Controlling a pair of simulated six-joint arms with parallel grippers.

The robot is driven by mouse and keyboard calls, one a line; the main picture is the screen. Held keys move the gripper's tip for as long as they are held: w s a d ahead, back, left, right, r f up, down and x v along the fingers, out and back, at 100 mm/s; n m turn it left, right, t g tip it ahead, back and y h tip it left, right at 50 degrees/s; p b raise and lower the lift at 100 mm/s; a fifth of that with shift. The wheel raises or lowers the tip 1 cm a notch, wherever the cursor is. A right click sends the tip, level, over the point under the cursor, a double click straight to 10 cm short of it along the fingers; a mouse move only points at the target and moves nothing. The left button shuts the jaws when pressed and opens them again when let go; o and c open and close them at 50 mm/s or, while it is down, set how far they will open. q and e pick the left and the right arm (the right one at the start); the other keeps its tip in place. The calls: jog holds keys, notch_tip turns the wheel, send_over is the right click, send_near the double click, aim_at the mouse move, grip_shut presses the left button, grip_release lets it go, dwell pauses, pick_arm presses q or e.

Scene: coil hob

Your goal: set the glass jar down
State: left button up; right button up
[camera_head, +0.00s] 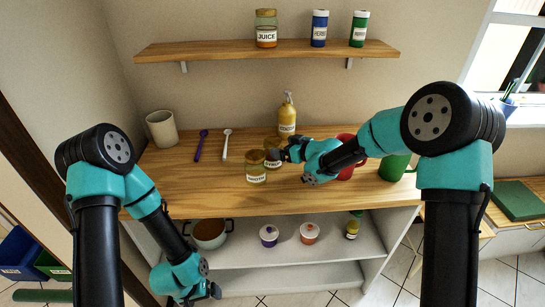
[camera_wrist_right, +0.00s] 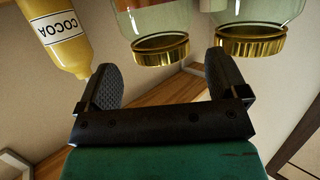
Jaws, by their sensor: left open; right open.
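Two glass jars with gold lids stand upright side by side on the wooden counter. One, labelled SYRUP (camera_head: 272,160), is just behind the other labelled jar (camera_head: 256,172). My right gripper (camera_head: 284,153) is open at the SYRUP jar, reaching in from the right. In the right wrist view, which is upside down, one jar (camera_wrist_right: 160,45) shows between and beyond the open fingers (camera_wrist_right: 165,85), and the other jar (camera_wrist_right: 250,40) is beyond the right finger. Neither jar looks gripped. My left gripper (camera_head: 205,295) is open, low at the lower left, and empty.
A yellow COCOA bottle (camera_head: 287,118) stands behind the jars. A red item (camera_head: 346,171) and a green mug (camera_head: 394,167) are right of them, near my right arm. Two spoons (camera_head: 226,145) and a beige cup (camera_head: 161,129) are left. The counter's left front (camera_head: 185,182) is clear.

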jog(key=shift+w+a+f, duration=0.15)
jog(key=shift+w+a, duration=0.1)
jog(key=shift+x, duration=2.6)
jog(key=c, duration=1.4)
jog(key=shift+r, duration=0.25)
